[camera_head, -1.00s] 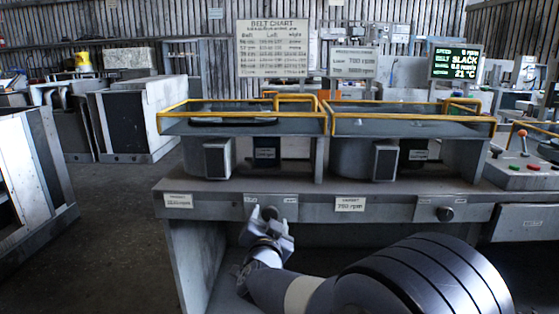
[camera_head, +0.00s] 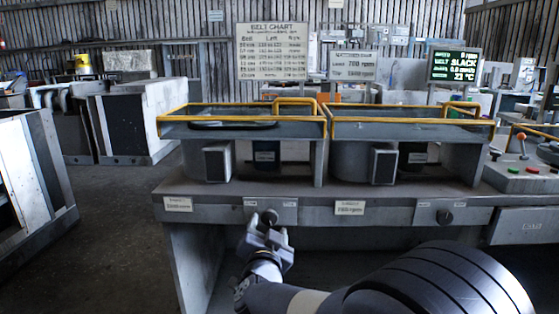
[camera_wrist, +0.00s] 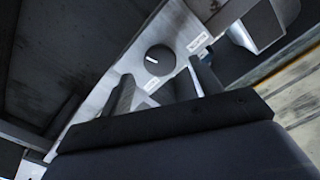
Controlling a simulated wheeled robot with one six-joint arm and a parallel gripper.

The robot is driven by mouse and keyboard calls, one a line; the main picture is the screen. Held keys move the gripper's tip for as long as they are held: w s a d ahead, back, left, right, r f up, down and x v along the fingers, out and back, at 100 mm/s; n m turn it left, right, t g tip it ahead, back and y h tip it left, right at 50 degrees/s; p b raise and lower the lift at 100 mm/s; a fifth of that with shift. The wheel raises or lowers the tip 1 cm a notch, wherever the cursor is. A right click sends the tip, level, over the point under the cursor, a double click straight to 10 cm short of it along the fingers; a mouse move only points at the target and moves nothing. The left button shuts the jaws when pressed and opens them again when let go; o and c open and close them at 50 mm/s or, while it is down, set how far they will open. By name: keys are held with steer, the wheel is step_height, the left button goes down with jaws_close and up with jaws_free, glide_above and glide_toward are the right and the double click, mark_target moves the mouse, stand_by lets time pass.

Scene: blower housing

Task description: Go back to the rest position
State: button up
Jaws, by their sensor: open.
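My gripper (camera_head: 267,229) is open and empty in front of the bench, just below and in front of the left round knob (camera_head: 270,217) on the bench's front panel. In the wrist view the two fingers of my gripper (camera_wrist: 163,84) stand apart, with the dark knob (camera_wrist: 160,60) and its white pointer line showing between and beyond them. The fingers look clear of the knob, though the exact gap is hard to judge. My arm reaches in from the lower right of the head view.
The bench (camera_head: 330,190) carries two yellow-railed guards (camera_head: 240,112). A second knob (camera_head: 445,216) is at the right. A green-lettered screen (camera_head: 454,64) reads "SLACK". A control box (camera_head: 525,172) with a red-topped lever stands at far right. Open floor (camera_head: 110,220) lies to the left.

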mark_target(269, 218)
steer(key=s+p, duration=0.1)
steer(key=s, duration=0.6)
steer(key=w+b, duration=0.1)
steer(key=w, duration=1)
steer(key=shift+w+r, duration=0.1)
steer(key=n+p, duration=0.1)
steer(key=n, duration=0.1)
steer(key=shift+r+n, duration=0.15)
steer(key=shift+n, duration=0.15)
steer(key=n+p, duration=0.8)
steer(key=n, duration=0.1)
steer(key=s, duration=1.1)
steer(key=shift+a+f, duration=0.15)
steer(key=shift+f, duration=0.1)
